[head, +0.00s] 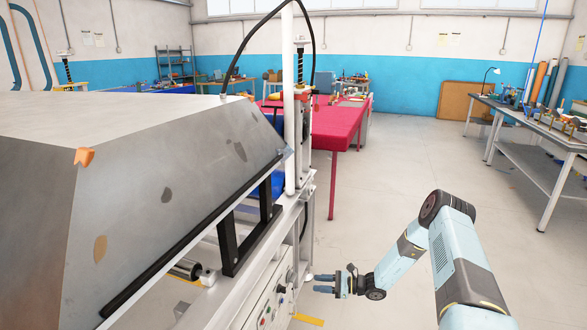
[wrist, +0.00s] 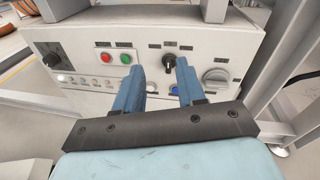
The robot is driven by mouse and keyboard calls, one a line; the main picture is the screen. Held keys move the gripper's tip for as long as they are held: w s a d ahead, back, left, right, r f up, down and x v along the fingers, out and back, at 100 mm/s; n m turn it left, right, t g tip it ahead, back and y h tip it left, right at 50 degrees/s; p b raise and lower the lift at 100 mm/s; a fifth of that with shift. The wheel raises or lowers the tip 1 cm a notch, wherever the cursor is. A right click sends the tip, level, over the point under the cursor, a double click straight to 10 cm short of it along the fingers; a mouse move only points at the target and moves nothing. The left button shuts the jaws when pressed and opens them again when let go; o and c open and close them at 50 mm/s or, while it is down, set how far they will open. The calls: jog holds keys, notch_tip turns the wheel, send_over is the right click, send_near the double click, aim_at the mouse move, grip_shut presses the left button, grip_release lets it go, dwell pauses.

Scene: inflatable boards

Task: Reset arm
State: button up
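My arm reaches in from the lower right of the head view, bent at the elbow. My gripper (head: 322,283) points left toward the control panel (head: 268,308) on the front of the large grey machine. In the wrist view my gripper (wrist: 158,72) has its two blue fingers apart with nothing between them. Behind them is the panel (wrist: 215,52), with a green button (wrist: 126,58), a red button (wrist: 106,57) and a dark knob (wrist: 170,61). The fingers appear in front of the panel; I cannot tell whether a fingertip touches it.
The machine's sloped hood (head: 170,160) fills the left of the head view. A red-covered table (head: 325,125) stands behind it. A workbench (head: 530,118) stands at the right. The floor (head: 400,170) between them is clear.

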jog(key=s+d+r+n+g+h, duration=0.1)
jog(key=s+r+n+g+h, duration=0.2)
jog(key=r, duration=1)
jog(key=s+d+r+n+h, duration=0.1)
jog(key=s+r+n+h, duration=0.3)
jog(key=r, duration=1)
jog(key=s+d+r+n+g+h, duration=0.15)
jog(key=s+r+n, duration=0.4)
jog(key=r, duration=0.75)
jog(key=s+d+r+n+t+h, duration=0.2)
jog(key=s+r, duration=0.7)
jog(key=s, duration=0.5)
jog(key=s+d+r+n+t+h, duration=0.3)
jog(key=s+d+r+t+h, duration=0.2)
jog(key=s+r, duration=0.5)
jog(key=s+d+h, duration=0.1)
jog(key=s+d, duration=0.1)
jog(key=s, duration=0.2)
jog(key=shift+s+n, duration=0.35)
jog(key=shift+s, duration=0.05)
